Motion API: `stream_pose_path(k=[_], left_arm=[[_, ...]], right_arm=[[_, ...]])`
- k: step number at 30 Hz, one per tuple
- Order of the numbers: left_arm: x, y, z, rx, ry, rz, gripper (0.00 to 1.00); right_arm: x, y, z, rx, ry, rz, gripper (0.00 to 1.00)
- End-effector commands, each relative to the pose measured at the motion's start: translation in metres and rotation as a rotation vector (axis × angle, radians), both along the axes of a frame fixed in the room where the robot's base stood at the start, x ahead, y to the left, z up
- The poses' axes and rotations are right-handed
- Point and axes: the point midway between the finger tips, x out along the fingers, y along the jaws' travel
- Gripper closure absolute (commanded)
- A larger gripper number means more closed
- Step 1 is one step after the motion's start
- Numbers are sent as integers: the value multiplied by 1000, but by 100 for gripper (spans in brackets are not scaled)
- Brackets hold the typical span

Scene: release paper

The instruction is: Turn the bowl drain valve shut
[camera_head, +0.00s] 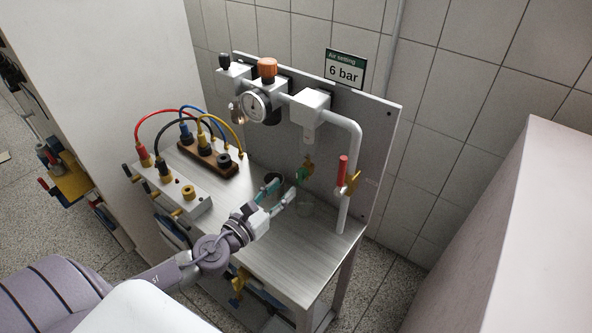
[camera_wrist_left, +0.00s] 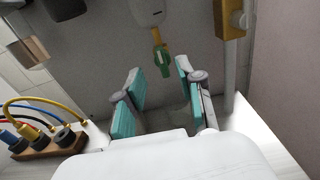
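The bowl drain valve, a small brass fitting with a green handle (camera_head: 302,174), hangs below the pale filter bowl (camera_head: 309,133) on the back panel. In the left wrist view the green handle (camera_wrist_left: 163,60) points downward, just beyond the fingertips and between them as seen there. My left gripper (camera_head: 283,193) is open and empty, below and a little in front of the valve; its teal-padded fingers also show in the left wrist view (camera_wrist_left: 159,77). No contact with the handle shows. My right gripper is not in view.
A red-handled valve (camera_head: 343,170) sits on the pipe to the right. A gauge (camera_head: 256,106) and orange knob (camera_head: 267,68) are above. A wooden block with cables (camera_head: 209,160) is to the left.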

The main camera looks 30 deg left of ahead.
Motion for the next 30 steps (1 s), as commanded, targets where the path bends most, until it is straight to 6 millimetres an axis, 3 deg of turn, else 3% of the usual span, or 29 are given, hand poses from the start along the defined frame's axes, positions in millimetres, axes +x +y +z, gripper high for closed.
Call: stream_pose_path(k=[3, 9, 22, 29, 30], left_arm=[[25, -3, 4, -2, -3, 1, 62], [53, -7, 2, -2, -1, 1, 62], [63, -9, 0, -2, 1, -1, 62], [63, -9, 0, -2, 1, 0, 99], [63, -9, 0, -2, 1, 0, 100]], right_arm=[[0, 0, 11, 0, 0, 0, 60], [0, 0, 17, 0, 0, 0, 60], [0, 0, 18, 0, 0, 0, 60], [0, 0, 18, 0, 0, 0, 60], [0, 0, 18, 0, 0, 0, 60]])
